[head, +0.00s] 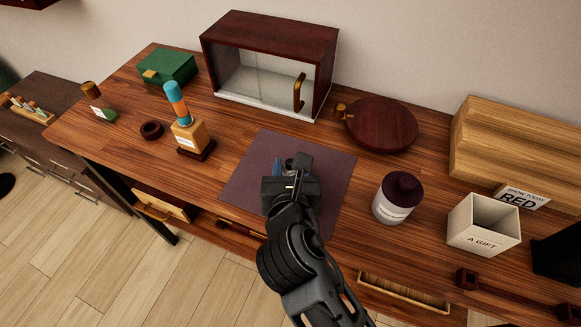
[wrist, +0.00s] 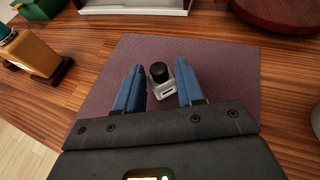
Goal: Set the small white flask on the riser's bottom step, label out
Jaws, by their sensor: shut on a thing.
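The small white flask (wrist: 166,89) has a black cap and a pale label on the side facing the wrist camera. It stands upright between the blue fingers of my gripper (wrist: 160,76), over the dark purple mat (wrist: 225,58). My gripper is shut on it; whether its base touches the mat I cannot tell. In the head view my gripper (head: 290,172) is over the mat and hides the flask. A light wooden stepped block (head: 510,145), which looks like the riser, stands at the back right, well away from my gripper.
A white jar with a dark lid (head: 398,198), a white "A GIFT" box (head: 483,225) and a "RED" sign (head: 523,196) are to the right. A round dark board (head: 382,125) and glass-fronted cabinet (head: 270,65) stand behind.

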